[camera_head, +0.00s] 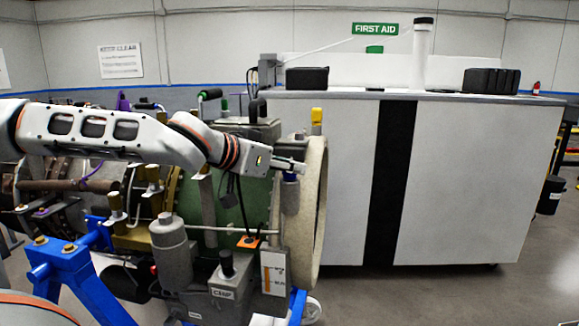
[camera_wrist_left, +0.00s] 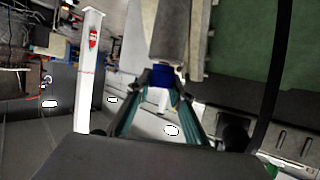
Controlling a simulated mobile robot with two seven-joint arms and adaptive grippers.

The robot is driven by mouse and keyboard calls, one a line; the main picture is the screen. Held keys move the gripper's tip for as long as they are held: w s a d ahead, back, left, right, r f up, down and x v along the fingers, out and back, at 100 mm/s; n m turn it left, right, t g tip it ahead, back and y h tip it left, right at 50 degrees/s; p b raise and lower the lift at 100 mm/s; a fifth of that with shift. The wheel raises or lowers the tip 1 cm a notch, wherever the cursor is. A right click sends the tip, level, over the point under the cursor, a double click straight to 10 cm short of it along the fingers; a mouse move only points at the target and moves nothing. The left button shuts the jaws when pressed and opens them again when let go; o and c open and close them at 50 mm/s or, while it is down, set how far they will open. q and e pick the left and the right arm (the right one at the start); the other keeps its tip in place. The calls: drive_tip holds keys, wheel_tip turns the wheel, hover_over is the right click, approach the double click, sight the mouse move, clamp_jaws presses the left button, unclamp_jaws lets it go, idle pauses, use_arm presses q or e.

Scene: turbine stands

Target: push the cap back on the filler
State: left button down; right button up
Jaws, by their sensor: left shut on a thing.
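My left gripper (camera_head: 292,166) reaches in from the left to the near side of the turbine's pale end ring (camera_head: 316,215). It is shut on a small blue cap (camera_head: 290,177), which shows just below the fingertips. In the left wrist view, the blue cap (camera_wrist_left: 161,75) sits between the tips of the two teal-lined fingers. A grey upright part (camera_head: 290,198) is directly below the cap in the head view; whether it is the filler, and whether the cap touches it, I cannot tell. My right gripper is not in view.
The turbine, with green casing (camera_head: 240,200), pipes and fittings, rests on a blue stand (camera_head: 75,265). A yellow-topped fitting (camera_head: 317,115) rises close behind the gripper. A large white cabinet (camera_head: 480,185) stands behind at right. Floor at the lower right is clear.

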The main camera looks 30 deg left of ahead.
use_arm(q)
drive_tip(key=shift+s+f, duration=0.1)
drive_tip(key=shift+f, duration=0.65)
drive_tip(key=shift+d, duration=0.1)
drive_tip(key=c, duration=1.7)
unclamp_jaws()
drive_tip(key=shift+o, duration=0.7)
drive_tip(key=shift+r, duration=0.25)
drive_tip(key=shift+r, duration=0.15)
